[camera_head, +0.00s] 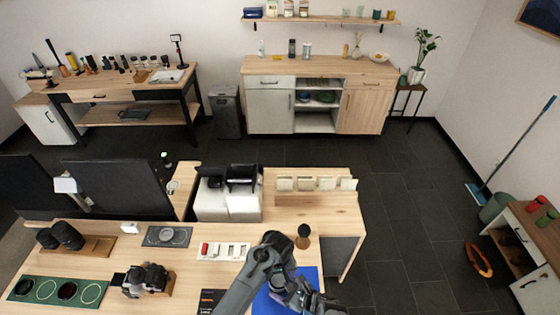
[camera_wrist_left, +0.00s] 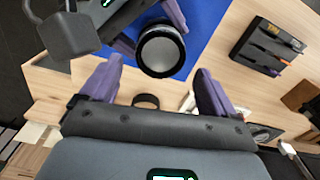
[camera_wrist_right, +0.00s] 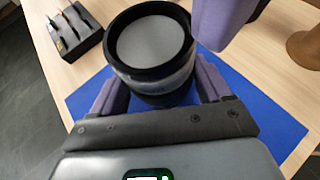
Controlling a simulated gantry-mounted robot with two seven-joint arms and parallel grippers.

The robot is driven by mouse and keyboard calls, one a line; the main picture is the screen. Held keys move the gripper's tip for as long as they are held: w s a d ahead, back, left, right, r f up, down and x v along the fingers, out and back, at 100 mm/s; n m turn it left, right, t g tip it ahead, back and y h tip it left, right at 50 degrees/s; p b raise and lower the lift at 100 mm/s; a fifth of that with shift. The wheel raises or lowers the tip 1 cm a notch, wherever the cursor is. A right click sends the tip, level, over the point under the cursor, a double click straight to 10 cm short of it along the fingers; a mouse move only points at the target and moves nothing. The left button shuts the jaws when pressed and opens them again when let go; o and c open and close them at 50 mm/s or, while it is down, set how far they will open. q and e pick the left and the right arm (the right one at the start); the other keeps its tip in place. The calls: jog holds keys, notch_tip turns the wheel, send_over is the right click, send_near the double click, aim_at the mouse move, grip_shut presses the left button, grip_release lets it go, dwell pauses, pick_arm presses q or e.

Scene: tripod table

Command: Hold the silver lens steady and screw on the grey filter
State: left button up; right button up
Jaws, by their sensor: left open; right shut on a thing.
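The silver lens (camera_wrist_left: 162,50) has a silver band, a black rim and a pale grey round face; it also shows in the right wrist view (camera_wrist_right: 165,82). My right gripper (camera_wrist_right: 160,88) is shut around its sides and holds it over the blue mat (camera_wrist_right: 255,125). My left gripper (camera_wrist_left: 157,75) is open, its fingers apart on the near side of the lens; one of its fingers shows beside the rim in the right wrist view. I cannot tell whether the grey face is the filter or the lens's own front. In the head view my arms hide the lens.
A black slotted holder (camera_wrist_left: 266,47) stands beside the mat. A small dark ring (camera_wrist_left: 146,101) shows beyond my left gripper. On the bench are a camera (camera_head: 147,279), a green mat with round places (camera_head: 50,291) and a white tray (camera_head: 222,251). A dark round-topped stand (camera_head: 303,236) is near my arms.

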aim_at(279, 279)
pick_arm(q)
jog(key=n, duration=0.3)
jog(key=f+n, duration=0.1)
jog(key=n, duration=0.2)
jog(key=shift+f+n, duration=0.15)
jog(key=shift+n, duration=0.15)
jog(key=shift+f+n, duration=0.2)
jog(key=shift+n, duration=0.2)
jog(key=shift+f, duration=0.85)
jog(key=c, duration=1.1)
jog(key=shift+c, duration=0.2)
jog(key=shift+m, duration=1.3)
